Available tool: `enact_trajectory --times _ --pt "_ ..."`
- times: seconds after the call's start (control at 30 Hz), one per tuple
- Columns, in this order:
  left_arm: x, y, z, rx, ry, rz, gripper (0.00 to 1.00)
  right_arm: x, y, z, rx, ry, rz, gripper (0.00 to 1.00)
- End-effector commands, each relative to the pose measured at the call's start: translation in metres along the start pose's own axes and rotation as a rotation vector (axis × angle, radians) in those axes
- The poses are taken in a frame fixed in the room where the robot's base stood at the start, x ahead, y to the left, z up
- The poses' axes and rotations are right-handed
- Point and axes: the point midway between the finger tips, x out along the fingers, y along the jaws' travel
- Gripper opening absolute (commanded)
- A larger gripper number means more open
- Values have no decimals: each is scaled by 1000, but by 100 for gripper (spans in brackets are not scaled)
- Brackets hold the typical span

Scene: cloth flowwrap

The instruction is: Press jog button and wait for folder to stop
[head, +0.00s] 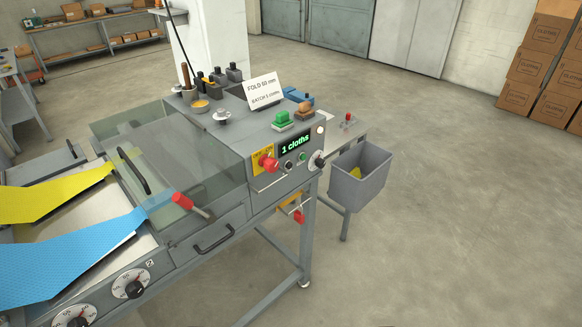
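The folder (215,222) is a grey machine with a clear cover (165,150) that looks closed. Its control panel carries a green-lit display (296,144) reading "1 cloths". Below the display are a red mushroom button (268,164) on a yellow plate, a small black button (289,166) and a small green button (302,157). I cannot read which one is the jog button. A yellow web (50,198) and a blue web (65,260) run into the machine from the left. One picture does not show whether the folder is moving. Neither of my grippers is in view.
A black knob (317,160) sits right of the buttons. A red-handled lever (183,199) stands before the cover. A grey bin (360,177) with something yellow inside is right of the machine. Cartons (532,67) are stacked far right. The floor (450,220) between is clear.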

Motion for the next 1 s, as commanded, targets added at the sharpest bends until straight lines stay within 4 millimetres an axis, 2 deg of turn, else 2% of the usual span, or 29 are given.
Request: enact_trajectory --times 0.03,0.3,1.0 --pt "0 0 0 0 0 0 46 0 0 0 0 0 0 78" --pt "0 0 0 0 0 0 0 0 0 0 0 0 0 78" --pt "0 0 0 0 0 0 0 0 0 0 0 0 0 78"
